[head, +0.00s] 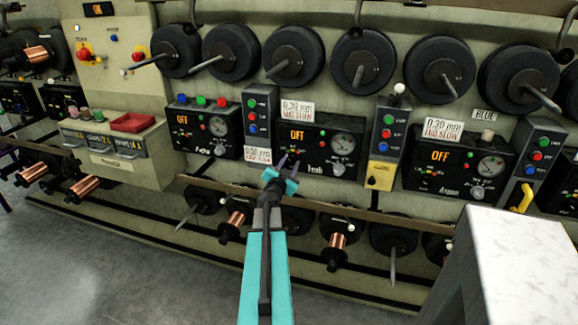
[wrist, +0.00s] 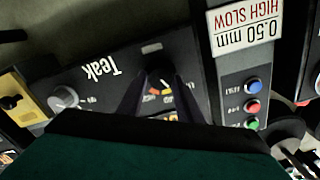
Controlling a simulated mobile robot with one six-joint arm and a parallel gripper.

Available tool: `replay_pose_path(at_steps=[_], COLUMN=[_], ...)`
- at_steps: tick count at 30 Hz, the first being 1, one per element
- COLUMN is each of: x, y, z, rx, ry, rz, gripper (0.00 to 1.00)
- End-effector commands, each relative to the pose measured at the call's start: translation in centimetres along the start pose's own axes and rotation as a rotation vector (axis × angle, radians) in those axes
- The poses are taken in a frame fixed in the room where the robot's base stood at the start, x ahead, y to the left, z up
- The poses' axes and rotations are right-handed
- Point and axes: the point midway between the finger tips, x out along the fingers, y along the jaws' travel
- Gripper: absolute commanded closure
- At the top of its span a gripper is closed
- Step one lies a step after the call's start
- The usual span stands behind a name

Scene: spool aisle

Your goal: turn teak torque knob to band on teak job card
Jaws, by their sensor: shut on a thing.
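The dark Teak panel (head: 318,147) is at the middle of the head view, with a lit OFF display and a gauge. My gripper (head: 287,163) is at its lower left. In the wrist view, where the panel (wrist: 110,85) is upside down, my gripper (wrist: 160,80) is shut on the small dark torque knob (wrist: 160,73), beside a coloured arc of yellow, orange and red. The fingers partly hide the knob and arc, and I cannot tell where it points. A card reading 0.50 mm HIGH SLOW (wrist: 246,27) is on the button box; another card (head: 297,109) sits above the panel.
The button box (wrist: 241,90) with blue, red and green buttons stands close beside the panel. A silver knob (wrist: 62,98) is on the panel's other end. A yellow box (head: 380,174) and pale table (head: 520,255) are to the right. Spools hang above and below.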

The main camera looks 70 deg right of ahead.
Motion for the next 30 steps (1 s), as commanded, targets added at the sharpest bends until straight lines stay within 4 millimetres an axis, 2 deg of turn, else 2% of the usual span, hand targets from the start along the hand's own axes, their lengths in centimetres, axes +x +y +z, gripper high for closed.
replay_pose_path(at_steps=[15, 30], x=[0.15, 0.15], y=[0.21, 0.12], z=[-0.07, -0.18], rx=[0.422, 0.523], ry=[0.004, 0.005], rz=[0.000, -0.001], gripper=[0.90, 0.90])
